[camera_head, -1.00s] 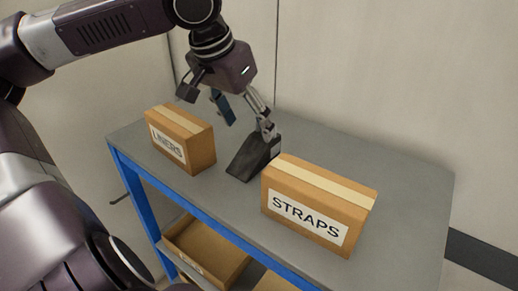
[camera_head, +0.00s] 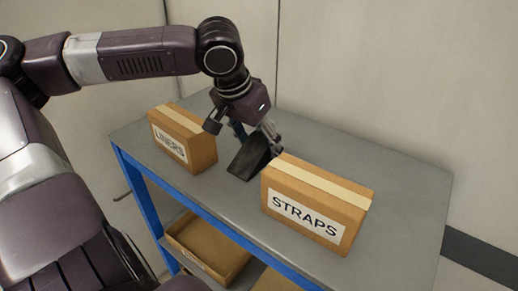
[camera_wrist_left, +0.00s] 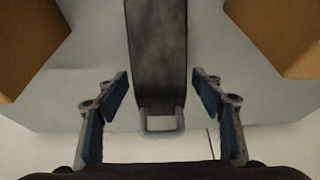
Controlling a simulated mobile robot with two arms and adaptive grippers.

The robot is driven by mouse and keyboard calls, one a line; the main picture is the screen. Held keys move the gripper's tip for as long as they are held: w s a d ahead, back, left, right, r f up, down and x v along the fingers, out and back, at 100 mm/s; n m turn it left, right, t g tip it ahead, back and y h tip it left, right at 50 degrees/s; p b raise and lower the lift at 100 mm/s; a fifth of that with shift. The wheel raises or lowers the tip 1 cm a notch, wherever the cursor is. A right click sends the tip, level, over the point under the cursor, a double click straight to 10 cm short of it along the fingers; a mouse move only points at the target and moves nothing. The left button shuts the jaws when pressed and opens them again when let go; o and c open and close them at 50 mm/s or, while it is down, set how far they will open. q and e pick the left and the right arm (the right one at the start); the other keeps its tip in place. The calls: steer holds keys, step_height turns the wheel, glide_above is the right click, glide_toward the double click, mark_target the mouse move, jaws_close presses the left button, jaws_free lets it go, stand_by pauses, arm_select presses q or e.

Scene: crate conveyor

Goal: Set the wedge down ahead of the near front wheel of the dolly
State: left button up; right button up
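The wedge (camera_head: 249,158) is a dark grey block with a sloping face. It sits on the grey top of a blue-framed shelf unit, between two cardboard boxes. My left gripper (camera_head: 257,139) is over the wedge's back end, its fingers spread. In the left wrist view the wedge (camera_wrist_left: 157,50) runs between the two blue-padded fingers (camera_wrist_left: 162,92), with a gap on each side. A pale handle-like loop (camera_wrist_left: 161,123) is at its near end. The left gripper is open and holds nothing. No dolly or wheel is in view, and my right gripper is not in view.
The LINERS box (camera_head: 198,152) stands left of the wedge, and the STRAPS box (camera_head: 350,215) stands close on its right. The shelf top (camera_head: 405,205) is bare at the right. An open carton (camera_head: 235,262) is on the lower shelf. A pale wall (camera_head: 380,70) rises behind.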

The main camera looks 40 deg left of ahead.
arm_select(q)
steer(key=shift+r, duration=0.1)
jaws_close()
